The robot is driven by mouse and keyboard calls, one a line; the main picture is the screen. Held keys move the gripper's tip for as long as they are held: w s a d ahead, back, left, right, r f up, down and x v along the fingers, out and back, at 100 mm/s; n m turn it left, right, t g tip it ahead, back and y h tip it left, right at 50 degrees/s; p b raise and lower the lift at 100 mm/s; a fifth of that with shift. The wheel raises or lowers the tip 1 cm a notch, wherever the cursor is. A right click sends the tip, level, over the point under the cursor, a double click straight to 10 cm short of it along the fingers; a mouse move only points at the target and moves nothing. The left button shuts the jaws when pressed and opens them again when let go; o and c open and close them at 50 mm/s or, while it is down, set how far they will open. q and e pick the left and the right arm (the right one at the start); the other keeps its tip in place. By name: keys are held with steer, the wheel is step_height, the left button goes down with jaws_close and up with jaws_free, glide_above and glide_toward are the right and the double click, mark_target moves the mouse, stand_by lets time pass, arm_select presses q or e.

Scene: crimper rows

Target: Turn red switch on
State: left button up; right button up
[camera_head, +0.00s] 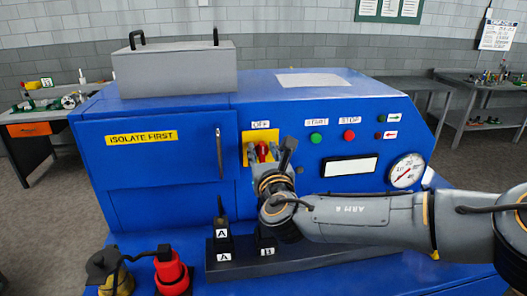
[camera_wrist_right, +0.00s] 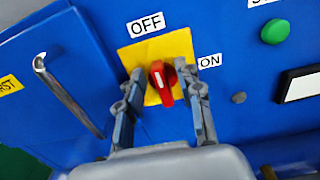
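The red switch (camera_wrist_right: 161,84) is a knob on a yellow plate (camera_wrist_right: 179,46) on the blue panel. In the right wrist view, an OFF label (camera_wrist_right: 147,25) is above the plate and an ON label (camera_wrist_right: 210,61) is at its right. The knob is roughly upright, with its white mark at the upper end, toward OFF. My right gripper (camera_wrist_right: 165,88) is open, with one finger on each side of the knob and visible gaps between. In the head view, the right gripper (camera_head: 268,154) partly covers the switch (camera_head: 262,150). My left gripper is not in view.
Green (camera_head: 316,138) and red (camera_head: 349,135) buttons and a round gauge (camera_head: 406,171) are right of the switch. A door handle (camera_wrist_right: 68,94) stands out at its left. A dark rack (camera_head: 300,262) and a red object (camera_head: 172,275) are in front, below.

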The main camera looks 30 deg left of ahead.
jaws_close()
